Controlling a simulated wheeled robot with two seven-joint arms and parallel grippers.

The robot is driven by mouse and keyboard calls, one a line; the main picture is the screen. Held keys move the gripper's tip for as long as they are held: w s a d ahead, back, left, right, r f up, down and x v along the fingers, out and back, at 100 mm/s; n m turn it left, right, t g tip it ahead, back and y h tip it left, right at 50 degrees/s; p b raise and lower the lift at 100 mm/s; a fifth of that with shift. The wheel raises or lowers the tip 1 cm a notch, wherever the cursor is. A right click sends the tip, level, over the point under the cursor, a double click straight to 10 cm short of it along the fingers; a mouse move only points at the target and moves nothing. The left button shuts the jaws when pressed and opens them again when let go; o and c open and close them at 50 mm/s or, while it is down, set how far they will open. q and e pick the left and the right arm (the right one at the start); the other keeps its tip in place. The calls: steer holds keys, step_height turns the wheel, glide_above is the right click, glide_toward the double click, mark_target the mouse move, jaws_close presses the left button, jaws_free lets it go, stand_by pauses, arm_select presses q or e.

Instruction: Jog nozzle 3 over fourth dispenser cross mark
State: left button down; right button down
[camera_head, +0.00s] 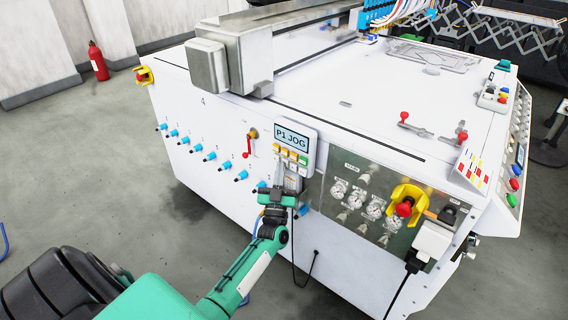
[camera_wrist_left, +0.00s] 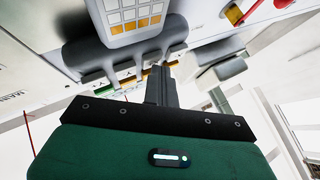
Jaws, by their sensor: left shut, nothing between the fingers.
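A jog pendant (camera_head: 292,138) hangs on the machine's white side panel, and its screen reads "P1 JOG". It has rows of orange, green and white buttons below the screen. My left gripper (camera_head: 292,172) is at the pendant's lower edge, shut and empty. In the left wrist view the closed fingers (camera_wrist_left: 160,82) point toward the pendant (camera_wrist_left: 122,15); I cannot tell whether they touch a button. A row of blue nozzle parts (camera_head: 380,14) with coloured tubes is on the gantry at the top. I cannot make out single nozzles or the dispenser cross marks. My right gripper is not in view.
The gantry beam (camera_head: 300,32) crosses over the white machine top (camera_head: 350,90). A red-handled valve (camera_head: 249,142) is left of the pendant. A gauge panel (camera_head: 365,205) with a yellow and red emergency stop (camera_head: 405,206) is to its right. Blue fittings line the side panel.

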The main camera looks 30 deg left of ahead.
arm_select(q)
steer(key=shift+s+p, duration=0.35)
steer(key=shift+s, duration=0.4)
steer(key=s+p, duration=0.2)
steer(key=s, duration=0.3)
steer(key=shift+a+p, duration=0.15)
steer(key=shift+p, duration=0.15)
stand_by(1.0)
